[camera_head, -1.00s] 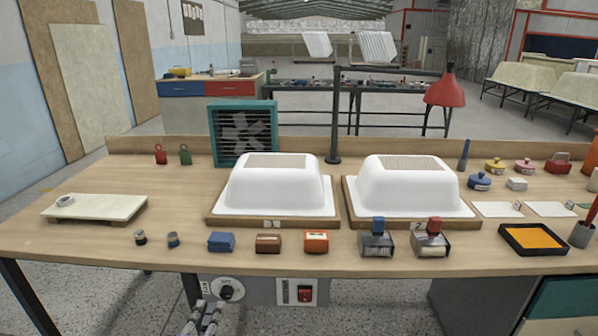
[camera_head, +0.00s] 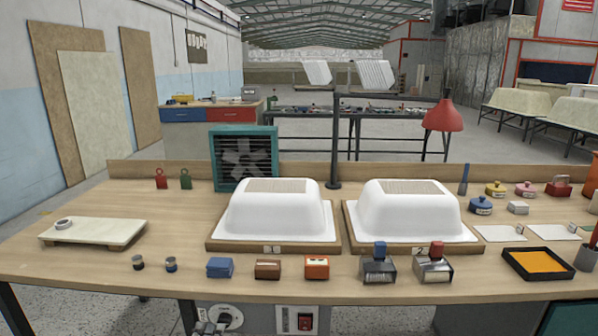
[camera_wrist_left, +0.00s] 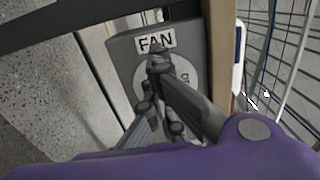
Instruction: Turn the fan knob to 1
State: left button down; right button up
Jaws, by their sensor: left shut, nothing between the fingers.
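The fan knob's white dial (camera_head: 226,314) is on a grey panel under the table's front edge, at the bottom of the head view. My left gripper (camera_head: 210,326) is at the dial in the head view, cut by the bottom edge. In the wrist view its shut, empty fingers (camera_wrist_left: 155,65) lie across the dial and hide the knob itself. I cannot tell whether they touch it or what setting it has. My right gripper is not in view.
A red switch (camera_head: 305,321) is on the panel right of the dial. The teal fan (camera_head: 243,160) stands on the table (camera_head: 110,265) behind the white tub shells (camera_head: 278,215). Blue, brown and orange blocks line the front edge above the panel.

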pick_arm(q)
jog(key=shift+w+d+r, duration=0.15)
jog(key=shift+w+d, duration=0.05)
jog(key=shift+d, duration=0.1)
jog(key=shift+w+d+r, duration=0.1)
jog(key=shift+d+r, duration=0.15)
jog(key=shift+r, duration=0.2)
dwell(0.3)
jog(key=shift+a, duration=0.15)
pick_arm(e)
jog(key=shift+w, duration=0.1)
pick_arm(q)
jog(key=shift+a, duration=0.25)
jog(key=s+p, duration=0.2)
jog(key=s, duration=0.4)
jog(key=shift+a+f, duration=0.15)
jog(key=shift+a, duration=0.25)
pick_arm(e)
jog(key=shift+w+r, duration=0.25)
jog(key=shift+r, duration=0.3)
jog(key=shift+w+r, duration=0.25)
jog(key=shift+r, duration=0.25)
